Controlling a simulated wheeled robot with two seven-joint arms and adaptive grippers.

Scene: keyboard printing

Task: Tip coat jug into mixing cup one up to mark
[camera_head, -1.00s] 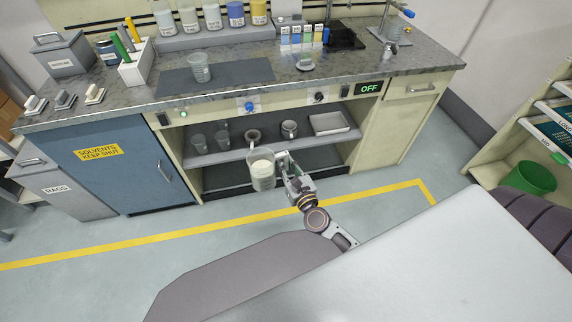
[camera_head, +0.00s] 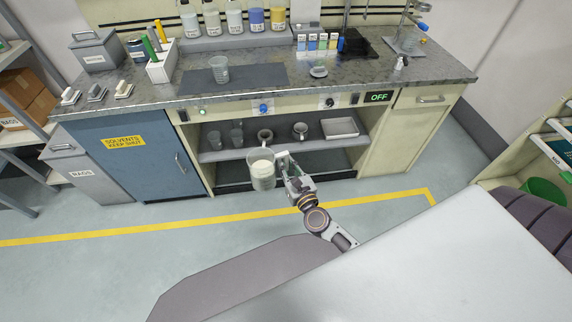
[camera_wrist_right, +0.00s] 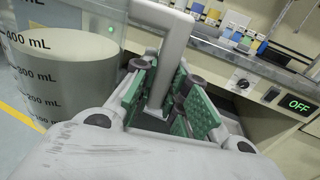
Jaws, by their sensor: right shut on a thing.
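My right gripper (camera_head: 287,170) is shut on the handle of a clear jug (camera_head: 262,172), held in front of the bench, below the height of its top. The jug is upright or nearly so and holds pale, cream liquid. In the right wrist view the jug (camera_wrist_right: 62,85) shows mL marks, with the liquid close to the 400 mL line. The gripper's green pads (camera_wrist_right: 163,95) close around the handle. A clear cup (camera_head: 219,70), probably the mixing cup, stands on the dark mat (camera_head: 255,76) on the bench; its mark is too small to read. My left gripper is not in view.
Several bottles (camera_head: 234,18) stand at the back of the bench. Shelves below hold cups, mugs and a tray (camera_head: 341,127).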

